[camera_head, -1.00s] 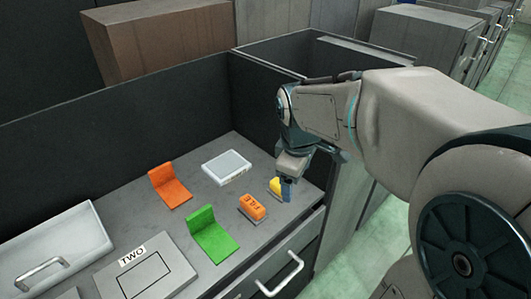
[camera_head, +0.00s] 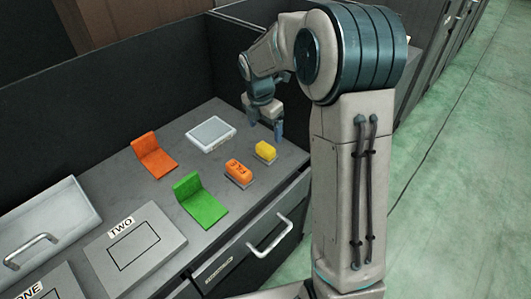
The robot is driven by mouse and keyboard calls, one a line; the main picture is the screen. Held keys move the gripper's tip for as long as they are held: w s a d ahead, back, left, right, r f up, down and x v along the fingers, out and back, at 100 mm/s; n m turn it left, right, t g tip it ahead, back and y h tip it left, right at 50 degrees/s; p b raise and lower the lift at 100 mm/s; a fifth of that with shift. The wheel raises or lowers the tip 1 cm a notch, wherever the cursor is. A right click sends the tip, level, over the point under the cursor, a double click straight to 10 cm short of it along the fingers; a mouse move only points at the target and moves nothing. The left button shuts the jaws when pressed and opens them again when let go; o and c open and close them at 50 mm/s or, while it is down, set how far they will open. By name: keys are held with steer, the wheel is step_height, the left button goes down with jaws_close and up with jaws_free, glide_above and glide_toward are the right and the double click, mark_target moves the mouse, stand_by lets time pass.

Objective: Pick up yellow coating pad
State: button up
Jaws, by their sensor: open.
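The yellow coating pad (camera_head: 265,151) lies on the grey worktop (camera_head: 215,121), near its right front part. It is a small yellow block with a grey base. My gripper (camera_head: 264,128) is open and points down, just behind the yellow pad in the picture. Its fingers look empty. One finger shows to the right of the pad and one to the upper left. I cannot tell how high the fingertips are above the worktop.
An orange block (camera_head: 238,170) on a grey base sits left of the yellow pad. A green bracket (camera_head: 200,197), an orange bracket (camera_head: 154,154) and a white-topped box (camera_head: 211,134) stand nearby. A drawer handle (camera_head: 270,237) juts out in front. Dark walls (camera_head: 110,104) close the back.

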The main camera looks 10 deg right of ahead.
mark_target(266, 147)
step_height(266, 147, down, 3)
steer(key=shift+w+d+f, duration=0.1)
steer(key=shift+d+f, duration=0.05)
steer(key=shift+f, duration=2.75)
steer(key=c, duration=1.1)
